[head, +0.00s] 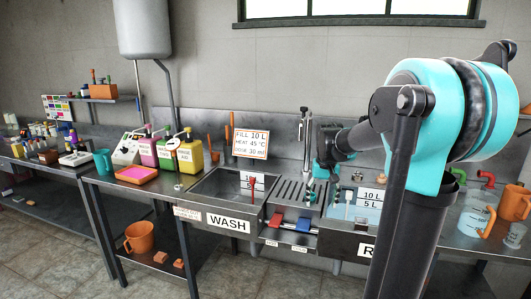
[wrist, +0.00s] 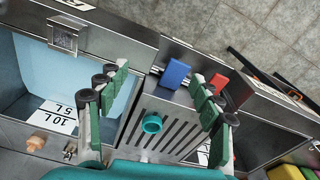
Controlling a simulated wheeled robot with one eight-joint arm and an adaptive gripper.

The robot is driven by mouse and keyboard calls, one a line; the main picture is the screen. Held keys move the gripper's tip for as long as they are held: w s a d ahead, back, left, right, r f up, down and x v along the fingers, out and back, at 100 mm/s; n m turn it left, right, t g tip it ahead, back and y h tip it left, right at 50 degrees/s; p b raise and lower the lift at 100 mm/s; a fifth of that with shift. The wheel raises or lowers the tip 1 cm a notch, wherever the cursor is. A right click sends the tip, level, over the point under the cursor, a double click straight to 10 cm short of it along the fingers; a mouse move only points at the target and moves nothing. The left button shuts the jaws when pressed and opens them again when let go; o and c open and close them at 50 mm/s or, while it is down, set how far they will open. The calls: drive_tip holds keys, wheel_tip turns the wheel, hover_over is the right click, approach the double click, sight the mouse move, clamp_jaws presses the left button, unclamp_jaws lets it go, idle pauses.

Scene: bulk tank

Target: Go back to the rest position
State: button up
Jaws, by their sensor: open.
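My gripper (wrist: 160,88) is open, with its two green-padded fingers spread wide and nothing between them. In the wrist view it hangs over the slotted drainboard (wrist: 165,138) between the two basins. A blue lever (wrist: 175,73) and a red lever (wrist: 217,84) lie at the front edge, beyond the fingertips.
The WASH basin (head: 210,191) is left of the drainboard; a second basin with pale blue water (wrist: 35,65) is on the other side. A tall tap (head: 305,128) stands behind. An orange jug (head: 515,202) stands right.

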drive_tip(key=s+f+t, duration=0.1)
drive_tip(key=s+f, duration=0.6)
drive_tip(key=s, duration=0.3)
drive_tip(key=s+f+n+t, duration=0.1)
drive_tip(key=s+f+t, duration=0.1)
drive_tip(key=s+f, duration=0.5)
drive_tip(key=s, duration=0.3)
drive_tip(key=shift+s+a+f, duration=0.15)
drive_tip(key=shift+s+a, duration=0.1)
drive_tip(key=shift+s, duration=0.05)
